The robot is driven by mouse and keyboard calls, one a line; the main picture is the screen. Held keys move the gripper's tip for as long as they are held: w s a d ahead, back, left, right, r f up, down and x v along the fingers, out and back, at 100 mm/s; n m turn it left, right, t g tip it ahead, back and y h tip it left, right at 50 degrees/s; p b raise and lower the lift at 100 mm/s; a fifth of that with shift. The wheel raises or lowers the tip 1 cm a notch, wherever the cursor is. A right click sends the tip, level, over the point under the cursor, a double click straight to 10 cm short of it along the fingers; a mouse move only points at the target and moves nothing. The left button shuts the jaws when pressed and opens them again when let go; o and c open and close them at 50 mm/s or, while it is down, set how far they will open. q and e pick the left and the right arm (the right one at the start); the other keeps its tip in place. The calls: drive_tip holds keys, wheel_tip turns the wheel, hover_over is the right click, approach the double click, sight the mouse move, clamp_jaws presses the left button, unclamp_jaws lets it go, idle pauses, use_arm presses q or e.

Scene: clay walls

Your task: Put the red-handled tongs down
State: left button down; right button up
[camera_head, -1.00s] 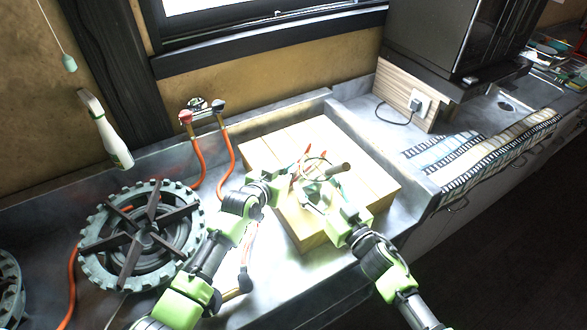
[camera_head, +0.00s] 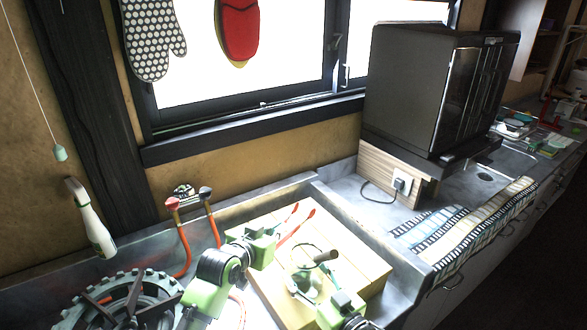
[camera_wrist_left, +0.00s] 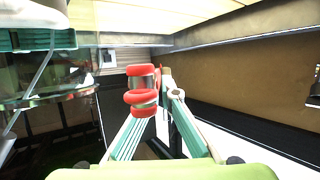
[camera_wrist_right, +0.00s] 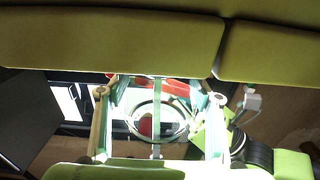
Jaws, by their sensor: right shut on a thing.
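The red-handled tongs (camera_head: 297,228) show beside my left gripper (camera_head: 268,246) in the head view, over the wooden board. In the left wrist view the red handle parts (camera_wrist_left: 142,98), with metal between them, sit at the fingertips of my left gripper (camera_wrist_left: 160,102), which is shut on them. Whether the tongs touch the board is unclear. My right gripper (camera_wrist_right: 159,96) is shut on a round-rimmed thing (camera_wrist_right: 134,115). In the head view this thing has a dark ring and a brown stub handle (camera_head: 326,256), over the board's right part.
The pale wooden board (camera_head: 360,262) lies on the grey counter. A gas burner (camera_head: 75,318) stands at left, with red hoses by the wall taps (camera_head: 190,200). A black oven (camera_head: 405,90) and a striped towel (camera_head: 470,225) are at right. Bare board shows around both grippers.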

idle(0.4)
